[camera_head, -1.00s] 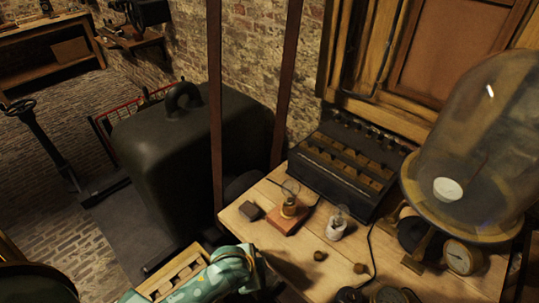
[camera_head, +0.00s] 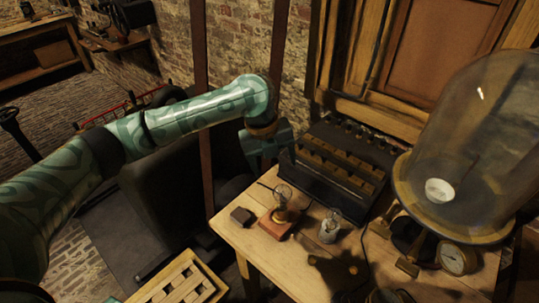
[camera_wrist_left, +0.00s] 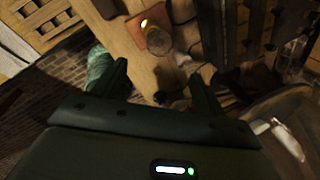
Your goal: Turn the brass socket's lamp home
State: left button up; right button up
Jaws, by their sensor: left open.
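The brass socket (camera_head: 280,215) stands on a small reddish wooden block on the table, with a clear glass lamp (camera_head: 285,194) upright in it. In the left wrist view the lamp's round glass (camera_wrist_left: 158,36) shows over its block, beyond the fingertips. I cannot tell how far the lamp is seated. A white socket (camera_head: 328,233) with another small glass lamp stands to the right. My left gripper (camera_head: 268,165) is above and behind the brass socket, near the battery box's left end. In the left wrist view its fingers (camera_wrist_left: 158,72) are apart with nothing held between them. My right gripper is not seen.
A dark battery box (camera_head: 335,183) stands behind the sockets. A large glass dome (camera_head: 470,150) and a brass gauge (camera_head: 455,258) are at the right. A small dark block (camera_head: 241,215) lies left of the socket. A wooden crate (camera_head: 180,280) is at the front left.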

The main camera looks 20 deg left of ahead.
aim_at(283, 198)
pick_arm(q)
jog(key=b+x, duration=0.5)
jog(key=x, duration=1)
jog(key=shift+a+f+b, duration=0.1)
jog(key=shift+f+b, duration=0.2)
jog(key=c, duration=1.2)
jog(key=m+g+b, duration=0.1)
jog(key=m, duration=0.4)
jog(key=shift+m, duration=0.3)
jog(key=shift+s+m, duration=0.1)
jog(key=shift+m, duration=0.5)
